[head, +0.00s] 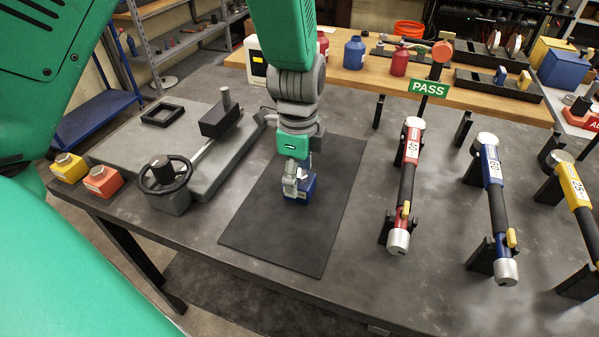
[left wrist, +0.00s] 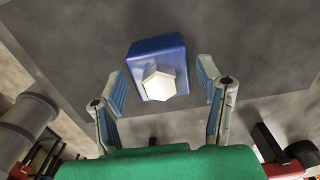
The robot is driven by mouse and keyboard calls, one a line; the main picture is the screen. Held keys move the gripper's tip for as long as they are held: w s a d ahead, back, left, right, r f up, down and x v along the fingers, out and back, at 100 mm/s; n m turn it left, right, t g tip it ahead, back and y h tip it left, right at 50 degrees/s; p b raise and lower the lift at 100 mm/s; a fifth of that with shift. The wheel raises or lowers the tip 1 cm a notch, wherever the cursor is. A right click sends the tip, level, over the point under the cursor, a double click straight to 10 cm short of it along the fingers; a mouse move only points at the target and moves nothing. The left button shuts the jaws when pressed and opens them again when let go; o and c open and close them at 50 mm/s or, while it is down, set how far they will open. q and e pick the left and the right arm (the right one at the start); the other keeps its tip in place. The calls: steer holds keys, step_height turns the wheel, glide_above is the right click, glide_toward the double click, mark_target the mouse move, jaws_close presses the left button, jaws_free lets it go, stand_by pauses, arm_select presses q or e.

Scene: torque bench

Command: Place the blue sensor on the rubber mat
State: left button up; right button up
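The blue sensor (head: 304,190) is a small blue block with a pale hexagonal top. It appears to rest upright on the dark rubber mat (head: 275,240), near its middle. My left gripper (head: 298,181) points down over it, and its fingers partly hide the block in the head view. In the left wrist view the sensor (left wrist: 158,60) sits between the two fingers (left wrist: 162,88), with a gap on each side. The left gripper is open and not gripping it. My right gripper is not in view.
A grey test fixture with a black handwheel (head: 165,175) stands left of the mat. Orange (head: 103,181) and yellow (head: 69,167) sensors sit at the bench's left edge. Torque wrenches on stands, the nearest red (head: 410,165), are at right. A PASS sign (head: 428,88) stands behind them.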

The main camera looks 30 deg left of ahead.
arm_select(q)
steer(key=shift+r, duration=0.1)
step_height(320, 180, up, 12)
steer(key=p, duration=0.1)
stand_by(0.6)
stand_by(0.3)
